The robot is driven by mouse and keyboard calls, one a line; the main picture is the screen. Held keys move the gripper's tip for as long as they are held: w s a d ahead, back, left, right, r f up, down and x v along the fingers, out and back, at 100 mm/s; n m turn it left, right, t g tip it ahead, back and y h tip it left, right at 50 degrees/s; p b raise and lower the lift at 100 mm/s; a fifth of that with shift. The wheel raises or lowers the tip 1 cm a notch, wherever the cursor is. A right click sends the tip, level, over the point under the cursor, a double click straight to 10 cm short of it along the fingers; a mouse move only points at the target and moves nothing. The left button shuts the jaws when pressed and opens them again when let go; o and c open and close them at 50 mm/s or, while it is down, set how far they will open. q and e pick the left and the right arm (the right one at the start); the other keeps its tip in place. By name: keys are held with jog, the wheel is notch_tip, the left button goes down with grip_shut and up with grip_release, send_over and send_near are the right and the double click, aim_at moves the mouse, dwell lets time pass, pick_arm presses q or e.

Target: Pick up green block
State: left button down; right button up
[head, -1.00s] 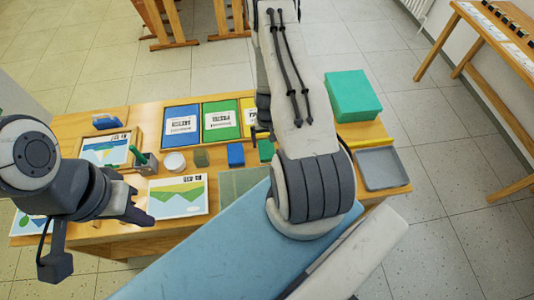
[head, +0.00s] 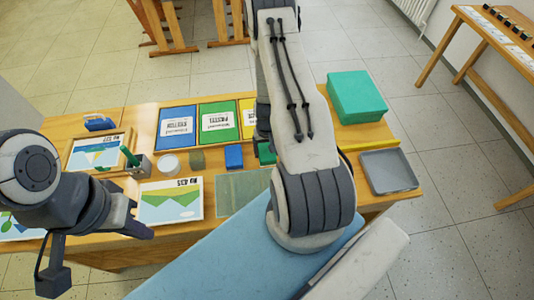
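A small green block (head: 267,153) lies on the wooden table, just right of a small blue block (head: 234,156). My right arm covers part of the green block's right side. My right gripper (head: 262,127) is a dark shape mostly hidden behind its own arm, close to the green block on its far side. Whether it touches the block or how its fingers stand cannot be seen. My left gripper (head: 143,229) is over the table's front left part, near a landscape picture (head: 168,204), away from the block. Its finger gap is not clear.
A large green box (head: 357,97) and a grey tray (head: 388,171) stand on the right of the table. Blue, green and yellow packs lie at the back. A white round container (head: 168,164), a pen holder (head: 139,167) and a dull green mat (head: 240,192) are nearby.

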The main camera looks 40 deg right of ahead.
aim_at(267, 151)
jog(key=shift+c, duration=1.3)
notch_tip(267, 151, up, 4)
jog(key=p, duration=0.4)
jog(key=shift+r, duration=0.2)
jog(key=s+b, duration=0.2)
jog(key=b, duration=0.2)
jog(key=shift+s+r, duration=0.1)
jog(key=shift+r, duration=0.05)
jog(key=s+b, duration=0.1)
jog(key=s+r+b, duration=0.1)
jog(key=shift+s+r, duration=0.3)
jog(key=shift+s, duration=0.05)
jog(key=s+r+b, duration=0.1)
jog(key=s+r, duration=0.3)
jog(key=s, duration=0.2)
jog(key=shift+s+r, duration=0.35)
jog(key=shift+s, duration=0.05)
